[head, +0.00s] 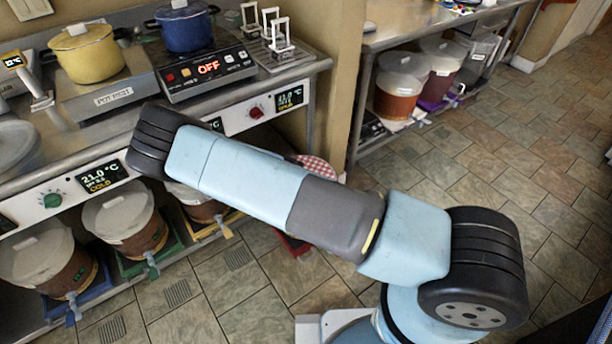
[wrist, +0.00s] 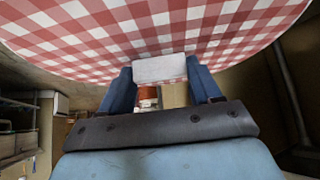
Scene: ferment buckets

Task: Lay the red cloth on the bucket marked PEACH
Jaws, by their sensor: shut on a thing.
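The red-and-white checked cloth (wrist: 160,30) fills the top of the wrist view as a wide round sheet. My gripper (wrist: 160,72) has its blue fingers shut on a pale block or tab at the near edge of the cloth. In the head view a small part of the cloth (head: 319,169) shows behind my arm, near the right end of the left bench. My gripper is hidden there behind the arm. Several lidded buckets are in view, but I cannot read a PEACH mark on any of them.
Buckets with pale lids (head: 119,212) stand on coloured trays under the left bench (head: 210,97). More buckets (head: 398,92) stand on the shelf under the right table. Pots (head: 86,54) and a hotplate (head: 203,70) are on the bench. The tiled floor (head: 490,165) at right is clear.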

